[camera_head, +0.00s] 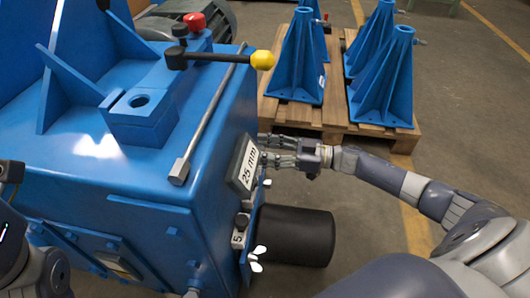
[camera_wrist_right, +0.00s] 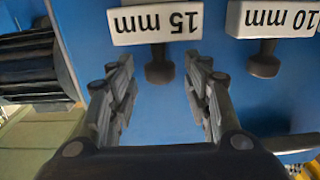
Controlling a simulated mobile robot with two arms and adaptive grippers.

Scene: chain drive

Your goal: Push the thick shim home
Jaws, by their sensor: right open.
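A white block marked 25 mm (camera_head: 245,165) shows on the side of the blue machine. My right gripper (camera_head: 270,151) is beside it at its right, close to that side face. In the right wrist view, my right gripper (camera_wrist_right: 160,78) is open and empty. A block marked 15 mm (camera_wrist_right: 155,22) lies ahead, its label upside down, with a dark knob (camera_wrist_right: 159,66) in line between the fingertips. A block marked 10 mm (camera_wrist_right: 272,18) with a similar knob is to the right. I cannot tell which block is the thick shim.
The blue machine (camera_head: 110,185) fills the left. A lever with a yellow ball (camera_head: 262,60) reaches over its edge. Below my right gripper are a block marked 5 (camera_head: 238,239) and a black cylinder (camera_head: 300,236). Blue brackets (camera_head: 383,85) stand on pallets behind.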

